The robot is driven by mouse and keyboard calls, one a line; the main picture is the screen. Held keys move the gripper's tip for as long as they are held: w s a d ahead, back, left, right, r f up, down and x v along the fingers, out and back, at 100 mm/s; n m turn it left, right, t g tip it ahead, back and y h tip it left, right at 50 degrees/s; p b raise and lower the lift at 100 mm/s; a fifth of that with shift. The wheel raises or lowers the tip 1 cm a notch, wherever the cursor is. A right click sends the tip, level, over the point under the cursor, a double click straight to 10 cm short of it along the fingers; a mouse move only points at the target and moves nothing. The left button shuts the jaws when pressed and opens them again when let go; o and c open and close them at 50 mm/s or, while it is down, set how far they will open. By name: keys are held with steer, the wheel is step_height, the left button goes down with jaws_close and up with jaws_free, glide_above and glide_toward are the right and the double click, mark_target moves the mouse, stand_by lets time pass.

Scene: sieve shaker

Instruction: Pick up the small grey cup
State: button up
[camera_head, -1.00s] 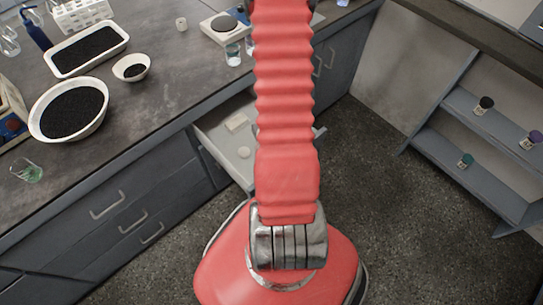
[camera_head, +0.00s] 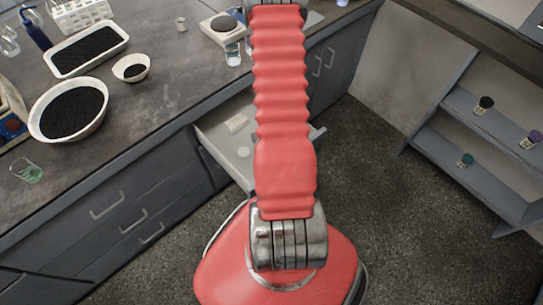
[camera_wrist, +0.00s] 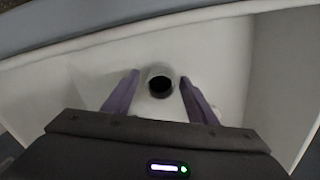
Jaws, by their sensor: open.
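A small grey cup (camera_wrist: 161,73) with a dark opening stands in a pale, white-walled space like a drawer in the wrist view. My gripper (camera_wrist: 160,78) is open, with one purple finger on each side of the cup and a gap on both sides. The fingertips are near the cup; I cannot tell their height above it. In the head view I cannot make out this cup, and my gripper is hidden behind my red arm.
White walls surround the gripper in the wrist view. The worktop (camera_head: 150,110) bears a large bowl (camera_head: 36,128), a tray (camera_head: 54,72) and a small bowl (camera_head: 146,66) of dark grains.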

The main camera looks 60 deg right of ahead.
steer(key=shift+c, duration=0.4)
steer(key=c, duration=1.1)
